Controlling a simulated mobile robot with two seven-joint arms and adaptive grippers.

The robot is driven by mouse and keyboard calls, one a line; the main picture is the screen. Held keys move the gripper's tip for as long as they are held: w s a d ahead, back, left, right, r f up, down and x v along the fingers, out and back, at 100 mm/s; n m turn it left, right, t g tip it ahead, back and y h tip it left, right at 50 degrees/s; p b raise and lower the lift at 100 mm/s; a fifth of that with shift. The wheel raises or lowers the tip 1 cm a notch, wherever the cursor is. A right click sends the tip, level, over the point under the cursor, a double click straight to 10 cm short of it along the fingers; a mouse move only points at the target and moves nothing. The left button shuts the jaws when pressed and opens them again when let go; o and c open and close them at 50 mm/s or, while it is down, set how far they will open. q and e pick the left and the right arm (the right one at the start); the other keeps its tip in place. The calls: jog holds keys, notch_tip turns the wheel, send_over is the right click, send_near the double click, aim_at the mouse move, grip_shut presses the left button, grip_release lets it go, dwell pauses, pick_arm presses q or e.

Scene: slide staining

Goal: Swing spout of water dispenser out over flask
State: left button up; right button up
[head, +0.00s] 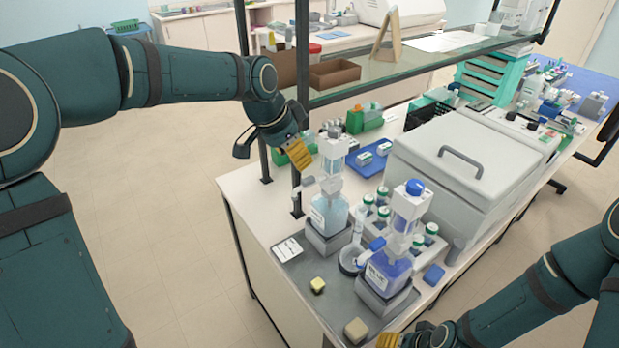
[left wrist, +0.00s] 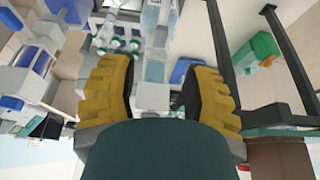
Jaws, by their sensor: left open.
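The water dispenser (head: 330,212) is a clear bottle of pale blue liquid in a grey base, with a tall clear head. Its thin spout (head: 304,187) points left, out past the bench-side post. My left gripper (head: 302,154) is just left of the dispenser's head, apart from it in the head view. In the left wrist view its yellow fingers (left wrist: 156,95) are spread, with the clear dispenser head beyond the gap. I cannot clearly pick out the flask. My right gripper (head: 403,341) is at the bottom edge, partly cut off; its finger opening is unclear.
A second dispenser (head: 388,268) with blue liquid stands to the right, with several green-banded bottles behind. A glass shelf (head: 400,69) on dark posts is close beside my left arm. A large grey lidded box (head: 465,178) fills the bench's right side.

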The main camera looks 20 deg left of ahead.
aim_at(308, 179)
pick_arm(q)
jog(key=x, duration=1)
jog(key=shift+w, duration=0.15)
grip_shut()
